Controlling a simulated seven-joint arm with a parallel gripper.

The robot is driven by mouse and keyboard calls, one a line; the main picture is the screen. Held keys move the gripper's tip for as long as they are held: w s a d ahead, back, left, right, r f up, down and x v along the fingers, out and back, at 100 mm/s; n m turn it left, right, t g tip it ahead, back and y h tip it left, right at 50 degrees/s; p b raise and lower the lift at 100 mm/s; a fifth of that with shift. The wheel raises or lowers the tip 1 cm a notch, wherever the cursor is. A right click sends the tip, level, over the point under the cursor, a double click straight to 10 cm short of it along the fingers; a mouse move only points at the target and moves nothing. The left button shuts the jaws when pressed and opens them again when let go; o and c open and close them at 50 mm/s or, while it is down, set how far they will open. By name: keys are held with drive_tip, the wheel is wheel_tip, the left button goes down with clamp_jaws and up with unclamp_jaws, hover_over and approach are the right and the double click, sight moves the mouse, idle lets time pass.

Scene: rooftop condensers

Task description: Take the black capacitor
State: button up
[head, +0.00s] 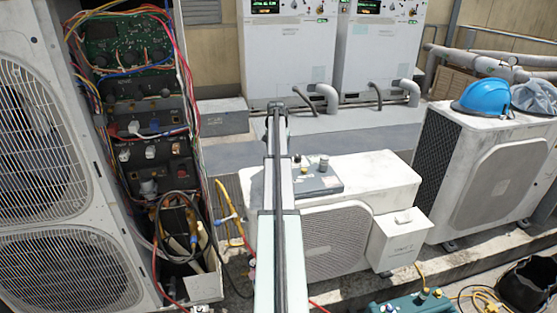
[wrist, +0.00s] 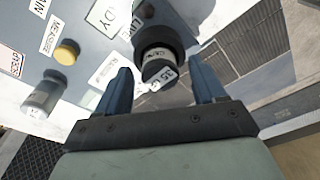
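The black capacitor (wrist: 160,48) is a short dark cylinder with white labels, on a grey-blue panel in the wrist view. My gripper (wrist: 160,80) is open, with one blue finger to each side of the capacitor's near end in the picture. No finger clearly touches it; the depth between them is hard to judge. In the head view my arm hides the gripper. A small dark shape beside my arm (head: 297,158), on the grey box, is probably the capacitor.
The grey box (head: 325,183) lies on a white condenser (head: 375,175). A silver cylinder (wrist: 42,92) and a yellow button (wrist: 67,52) stand on the panel beside the black capacitor. An open wired cabinet (head: 150,150) is at left. A blue helmet (head: 487,96) rests on the right condenser.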

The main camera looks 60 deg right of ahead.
drive_tip(key=c, duration=1.1)
